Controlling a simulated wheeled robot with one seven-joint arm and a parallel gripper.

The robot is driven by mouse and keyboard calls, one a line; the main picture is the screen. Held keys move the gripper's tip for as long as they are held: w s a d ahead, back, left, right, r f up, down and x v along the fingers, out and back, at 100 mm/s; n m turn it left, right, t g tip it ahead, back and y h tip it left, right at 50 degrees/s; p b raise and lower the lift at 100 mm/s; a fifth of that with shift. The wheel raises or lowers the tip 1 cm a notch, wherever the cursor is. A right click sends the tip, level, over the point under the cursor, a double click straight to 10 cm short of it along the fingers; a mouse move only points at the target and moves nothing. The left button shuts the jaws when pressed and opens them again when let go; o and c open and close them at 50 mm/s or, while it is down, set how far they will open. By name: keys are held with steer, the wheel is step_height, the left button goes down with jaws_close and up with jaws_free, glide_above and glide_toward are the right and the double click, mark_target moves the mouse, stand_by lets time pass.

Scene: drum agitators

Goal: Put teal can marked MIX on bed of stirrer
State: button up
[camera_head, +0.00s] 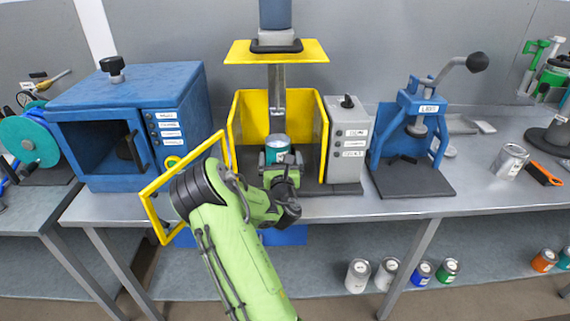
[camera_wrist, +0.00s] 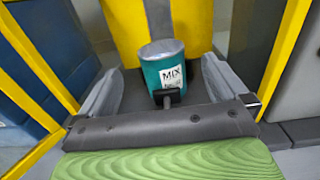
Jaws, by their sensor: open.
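The teal can marked MIX (camera_wrist: 165,75) stands upright on the dark bed inside the yellow-sided stirrer (camera_head: 320,140). The can also shows in the head view (camera_head: 277,146), just beyond my gripper. My gripper (camera_wrist: 160,92) is open, with one finger on each side of the can and a visible gap at each side. The stirrer's bed (camera_head: 310,160) is partly hidden by my arm and the can. The yellow door frame (camera_head: 150,190) of the stirrer stands swung open at the left of my arm.
A blue oven-like box (camera_head: 95,150) stands left of the stirrer. A grey control box (camera_head: 347,140) adjoins its right side, with a blue press (camera_head: 412,140) farther right. Several cans stand on the lower shelf.

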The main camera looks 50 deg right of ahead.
steer(key=shift+w+f, duration=0.1)
steer(key=shift+f, duration=0.05)
steer(key=shift+m, duration=0.3)
steer(key=s+a+r+m+g+y, duration=0.2)
steer(key=a+r+m+y, duration=0.15)
steer(key=a+m, duration=0.75)
steer(key=s+a+r+m+g+y, duration=0.25)
steer(key=a+m+y, duration=0.25)
steer(key=a+m, duration=0.55)
steer(key=s+a+r+m+g+y, duration=0.1)
steer(key=s+a+m+y, duration=0.3)
steer(key=s+a, duration=1.3)
steer(key=shift+s+a+r+g+y, duration=0.25)
steer(key=shift+a+g+y, duration=0.3)
steer(key=shift+a, duration=0.55)
